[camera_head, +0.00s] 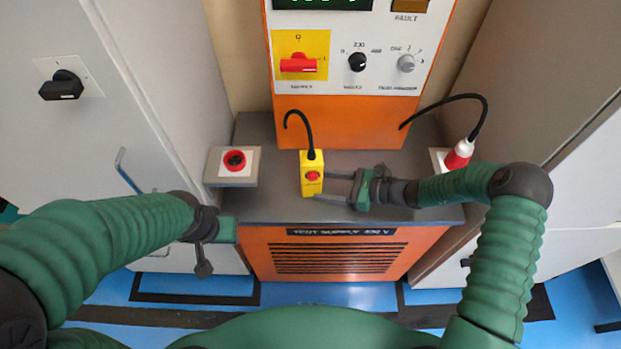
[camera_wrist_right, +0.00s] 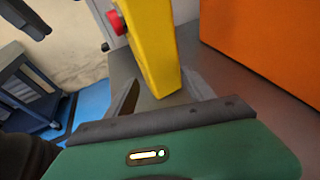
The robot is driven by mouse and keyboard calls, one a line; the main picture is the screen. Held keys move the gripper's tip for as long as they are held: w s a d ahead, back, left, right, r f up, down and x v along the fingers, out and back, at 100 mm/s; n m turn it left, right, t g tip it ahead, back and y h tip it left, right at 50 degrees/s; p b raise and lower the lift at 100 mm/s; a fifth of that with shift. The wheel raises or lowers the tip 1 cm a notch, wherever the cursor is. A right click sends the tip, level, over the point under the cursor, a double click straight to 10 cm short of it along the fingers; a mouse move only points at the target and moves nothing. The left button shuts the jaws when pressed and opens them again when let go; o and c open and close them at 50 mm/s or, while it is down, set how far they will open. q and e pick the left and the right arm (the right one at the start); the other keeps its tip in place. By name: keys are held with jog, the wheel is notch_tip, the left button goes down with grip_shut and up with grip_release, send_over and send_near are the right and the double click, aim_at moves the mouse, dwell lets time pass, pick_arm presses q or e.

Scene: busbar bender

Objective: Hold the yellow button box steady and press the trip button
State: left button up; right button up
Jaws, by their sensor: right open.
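The yellow button box (camera_head: 311,187) stands upright on the grey top of the test supply. It has a red button (camera_head: 312,176) on the side facing me and a black cable curving up from its top. My right gripper (camera_head: 324,187) is open at the box's right side, with its fingers pointing at it. In the right wrist view the yellow box (camera_wrist_right: 158,45) shows beyond and between the open fingers (camera_wrist_right: 160,88); I cannot tell whether they touch it. My left gripper (camera_head: 212,245) is left of the test supply, away from the box; its jaw opening is unclear.
The orange test supply panel (camera_head: 340,122) stands behind, with a red switch and knobs. A red-and-white plug (camera_head: 459,154) is at the right. Grey cabinets flank both sides.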

aim_at(317, 185)
jog(key=shift+w+a+f, duration=0.2)
jog(key=shift+a+f, duration=0.25)
jog(key=shift+a, duration=0.2)
jog(key=shift+w+a+f+b, duration=0.25)
jog(key=shift+w+a+b, duration=0.15)
jog(key=shift+a, duration=0.7)
jog(key=c, duration=0.4)
jog(key=shift+c, duration=1.1)
pick_arm(q)
jog(key=shift+d+f, duration=0.45)
jog(key=shift+f, duration=0.15)
pick_arm(e)
jog(key=shift+d, duration=0.2)
jog(key=shift+c, duration=0.5)
pick_arm(q)
jog(key=shift+c, duration=0.2)
grip_shut()
